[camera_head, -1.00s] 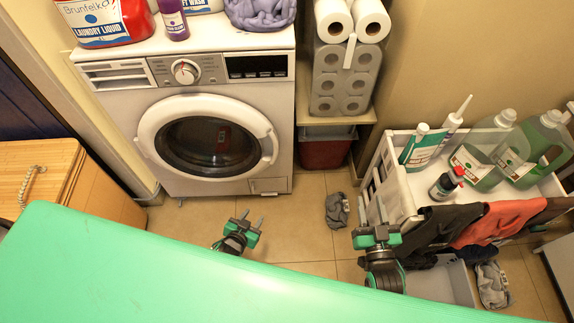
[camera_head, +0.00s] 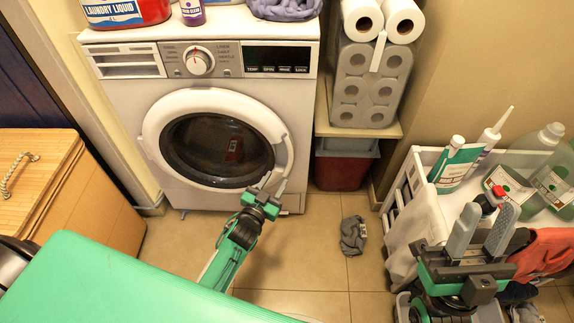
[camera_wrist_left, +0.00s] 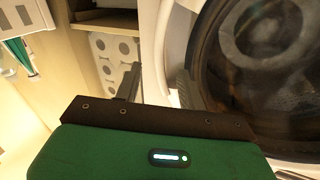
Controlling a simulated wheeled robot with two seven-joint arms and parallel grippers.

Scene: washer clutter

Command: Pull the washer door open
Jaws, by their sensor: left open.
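The washer (camera_head: 115,93) stands against the wall with its round white door (camera_head: 160,112) shut. The dark glass (camera_head: 205,150) is in the middle of the door, and the grip (camera_head: 284,155) is on its right edge. My left gripper (camera_head: 272,183) is open and empty at the door's lower right. In the left wrist view, the fingers of my left gripper (camera_wrist_left: 158,85) are apart, and the right finger overlaps the white door rim (camera_wrist_left: 178,40). I cannot tell whether it touches. My right gripper (camera_head: 485,228) is open in front of the white cart, away from the washer.
A white cart (camera_head: 402,225) with bottles and draped clothes stands at the right. A grey cloth (camera_head: 352,235) lies on the floor. A shelf with paper rolls (camera_head: 368,85) and a red bin (camera_head: 342,170) is right of the washer. A wooden box (camera_head: 75,190) stands left. Floor before the washer is mostly clear.

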